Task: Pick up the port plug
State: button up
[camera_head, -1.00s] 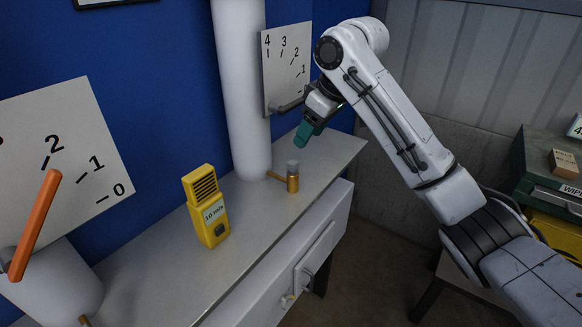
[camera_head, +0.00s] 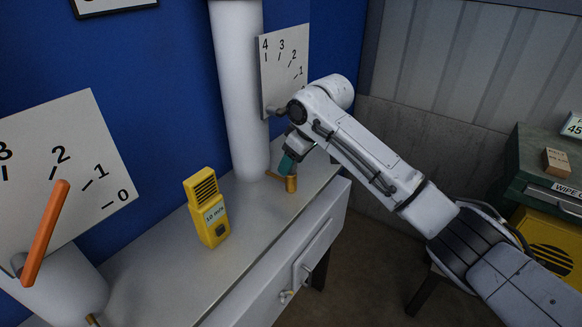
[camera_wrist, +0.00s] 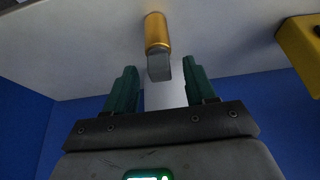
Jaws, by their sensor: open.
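The grey port plug (camera_wrist: 160,68) sits on the end of a brass port fitting (camera_wrist: 157,32) in the wrist view. In the head view the brass fitting (camera_head: 291,184) stands on the bench at the foot of the white column, and the plug is hidden behind my gripper. My gripper (camera_head: 287,166) has green fingers and is at the top of the fitting.
A yellow handheld meter (camera_head: 207,208) stands on the bench (camera_head: 165,262), left of the fitting. The white column (camera_head: 240,100) and a numbered dial plate (camera_head: 285,65) are close behind my gripper. An orange lever (camera_head: 45,232) is at far left. A green case (camera_head: 540,165) is at right.

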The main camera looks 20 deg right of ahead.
jog(key=shift+c, duration=0.2)
grip_shut()
dwell(0.3)
jog(key=shift+r, duration=0.1)
